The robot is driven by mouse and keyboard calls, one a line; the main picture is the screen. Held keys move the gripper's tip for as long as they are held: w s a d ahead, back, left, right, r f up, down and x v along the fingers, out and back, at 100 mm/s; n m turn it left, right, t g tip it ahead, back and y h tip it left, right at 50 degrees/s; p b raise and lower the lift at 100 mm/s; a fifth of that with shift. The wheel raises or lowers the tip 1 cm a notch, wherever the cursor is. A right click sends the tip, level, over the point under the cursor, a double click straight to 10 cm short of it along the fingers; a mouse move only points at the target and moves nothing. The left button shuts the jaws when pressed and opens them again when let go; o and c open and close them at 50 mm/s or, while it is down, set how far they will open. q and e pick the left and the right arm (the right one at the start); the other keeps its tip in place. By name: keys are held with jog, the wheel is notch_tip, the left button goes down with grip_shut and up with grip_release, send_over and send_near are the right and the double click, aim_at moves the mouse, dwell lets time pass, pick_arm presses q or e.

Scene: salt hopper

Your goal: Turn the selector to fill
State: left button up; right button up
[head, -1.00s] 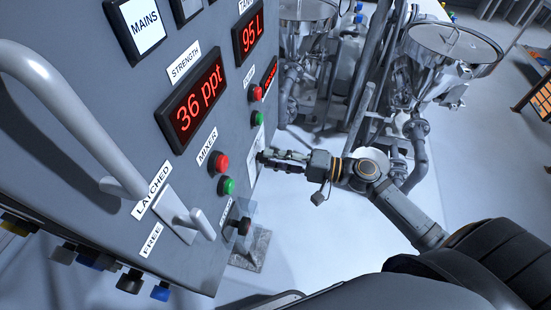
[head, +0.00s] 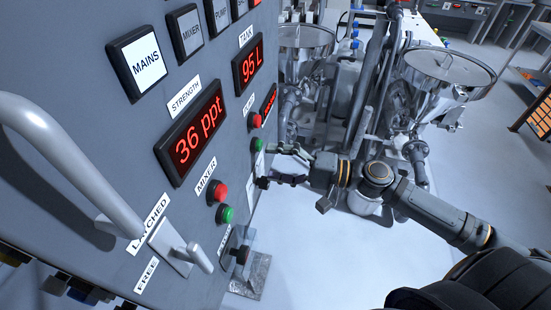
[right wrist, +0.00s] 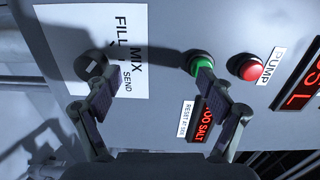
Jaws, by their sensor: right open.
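The selector is a dark grey knob on a white plate (right wrist: 133,75) marked FILL, MIX and SEND in the right wrist view. The knob (right wrist: 88,66) is partly covered by one finger, and I cannot tell which word it points to. In the head view the plate (head: 257,164) is seen edge-on on the panel's right side. My right gripper (head: 279,166) is open and empty in front of the panel. In the wrist view its fingers (right wrist: 155,82) are wide apart, the left tip overlapping the knob, the right tip near a green button. Contact cannot be told. My left gripper is out of view.
A green button (right wrist: 196,63) and a red PUMP button (right wrist: 247,65) sit beside the plate. Lower on the panel are mixer buttons (head: 222,202), a latch lever (head: 190,256) and a large handle (head: 65,160). Steel hoppers (head: 448,75) stand behind my right arm.

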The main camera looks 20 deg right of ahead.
jog(key=shift+s+d+r, duration=0.15)
jog(key=shift+s+r, duration=0.25)
jog(key=shift+r, duration=0.2)
jog(key=shift+c, duration=0.5)
jog(key=shift+s+r, duration=0.1)
jog(key=shift+r, duration=0.2)
jog(key=shift+w+a, duration=0.25)
jog(key=shift+w, duration=0.3)
jog(key=shift+s+d+r, duration=0.1)
jog(key=shift+s, duration=0.15)
jog(key=shift+w, duration=0.15)
